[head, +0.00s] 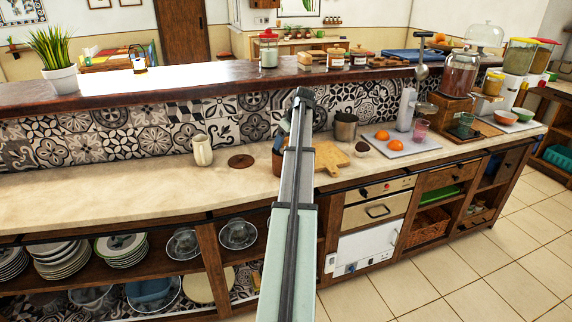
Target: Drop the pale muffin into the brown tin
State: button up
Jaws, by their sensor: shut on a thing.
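My arm rises from the bottom centre of the head view and ends in a dark joint above the counter. My gripper does not show; the arm hides whatever lies behind it. I cannot make out a pale muffin. A small dark-topped, muffin-like thing (362,149) sits on the counter right of the cutting board. A flat-looking round brown thing (241,161) lies on the counter left of my arm; I cannot tell if it is the brown tin. A brown container (278,158) is partly hidden behind my arm.
A cream jug (202,150) stands at the left, and a wooden cutting board (332,160) and a metal pot (346,126) right of my arm. A tray (424,142) holds oranges and a pink glass. A raised ledge (150,88) runs behind. The left counter (90,195) is clear.

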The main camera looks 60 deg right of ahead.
dwell(0.3)
jog(key=o, duration=1.1)
jog(key=shift+o, duration=0.2)
jog(key=shift+r, duration=0.1)
jog(key=v, duration=1.3)
jog(key=shift+r, duration=0.35)
